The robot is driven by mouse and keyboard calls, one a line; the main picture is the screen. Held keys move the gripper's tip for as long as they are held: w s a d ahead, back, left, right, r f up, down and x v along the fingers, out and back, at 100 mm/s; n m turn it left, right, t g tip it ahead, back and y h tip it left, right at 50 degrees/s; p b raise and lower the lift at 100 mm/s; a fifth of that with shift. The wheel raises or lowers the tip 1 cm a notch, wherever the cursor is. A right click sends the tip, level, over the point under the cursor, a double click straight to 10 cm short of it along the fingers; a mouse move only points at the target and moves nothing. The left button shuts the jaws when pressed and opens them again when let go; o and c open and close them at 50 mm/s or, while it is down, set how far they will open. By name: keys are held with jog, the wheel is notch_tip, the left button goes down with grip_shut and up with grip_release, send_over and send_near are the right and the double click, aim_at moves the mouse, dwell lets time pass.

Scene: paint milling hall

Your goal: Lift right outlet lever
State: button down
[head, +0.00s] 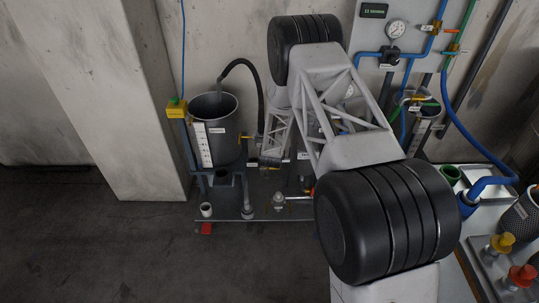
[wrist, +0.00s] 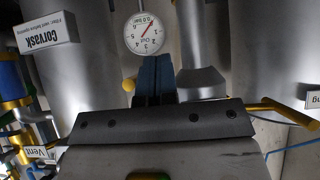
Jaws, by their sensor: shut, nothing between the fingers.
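My gripper (wrist: 153,78) shows in the wrist view as dark blue fingers close together with nothing between them, in front of a grey metal surface. In the head view my arm hides it. A yellow lever (wrist: 290,112) sticks out at the right of the wrist view, apart from the fingers, beside a partly cut-off label ending in "ng". Another yellow handle (wrist: 18,104) shows at the left edge. I cannot tell which is the right outlet lever. In the head view, a small yellow handle (head: 247,137) is beside the open grey vessel (head: 222,148).
A round gauge (wrist: 145,33) stands just beyond the fingertips, and a "Corvask" label (wrist: 45,32) is at left. Floor at left is clear.

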jog(key=shift+d, duration=0.6)
jog(key=shift+d+r, duration=0.1)
jog(key=shift+d, duration=0.1)
jog(key=shift+d+r, duration=0.2)
jog(key=shift+d, duration=0.35)
